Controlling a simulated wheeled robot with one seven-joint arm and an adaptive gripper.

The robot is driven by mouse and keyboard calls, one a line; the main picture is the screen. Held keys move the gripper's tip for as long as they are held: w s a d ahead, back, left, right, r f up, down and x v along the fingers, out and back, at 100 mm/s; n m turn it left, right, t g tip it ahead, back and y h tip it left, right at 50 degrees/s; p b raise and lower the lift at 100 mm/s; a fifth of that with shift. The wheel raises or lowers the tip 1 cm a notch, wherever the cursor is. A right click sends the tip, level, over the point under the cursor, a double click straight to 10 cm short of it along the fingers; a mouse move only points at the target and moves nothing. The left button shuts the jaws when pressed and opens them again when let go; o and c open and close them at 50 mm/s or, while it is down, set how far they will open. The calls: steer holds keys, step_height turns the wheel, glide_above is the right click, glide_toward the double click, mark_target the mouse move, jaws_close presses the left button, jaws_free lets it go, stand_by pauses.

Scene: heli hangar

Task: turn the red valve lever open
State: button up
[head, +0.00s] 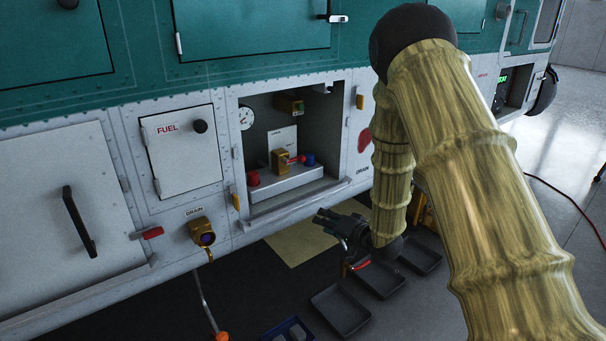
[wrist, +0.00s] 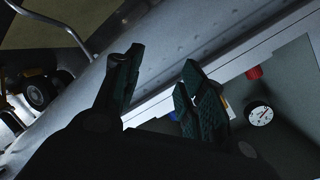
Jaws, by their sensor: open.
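The red valve lever (head: 296,160) sticks out to the right from a brass valve body (head: 281,161) inside the open bay in the helicopter's side. My gripper (head: 326,217) is below and to the right of the lever in the head view, outside the bay, near its lower sill. It is apart from the lever. In the wrist view its two dark fingers (wrist: 160,72) are spread with nothing between them. I cannot make out the lever in the wrist view.
In the bay, a red knob (head: 253,178) and a blue knob (head: 310,160) flank the valve; a gauge (head: 246,117) is at upper left. The bay's sill (head: 290,209) juts out. A brass drain fitting (head: 202,232) protrudes at left. Black trays (head: 341,311) lie on the floor.

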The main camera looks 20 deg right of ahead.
mark_target(305, 159)
steer(key=w+d+r+t+y+b, duration=0.1)
steer(key=w+r+y, duration=0.15)
steer(key=r, duration=0.45)
steer(key=w+d+r+t+y+b, duration=0.1)
steer(key=w+r+y+b, duration=0.15)
steer(key=r, duration=0.55)
steer(key=shift+h, duration=0.5)
steer(key=x, duration=1.1)
steer(key=shift+w+f+p, duration=0.1)
steer(key=shift+f+p, duration=0.2)
steer(key=shift+p, duration=0.1)
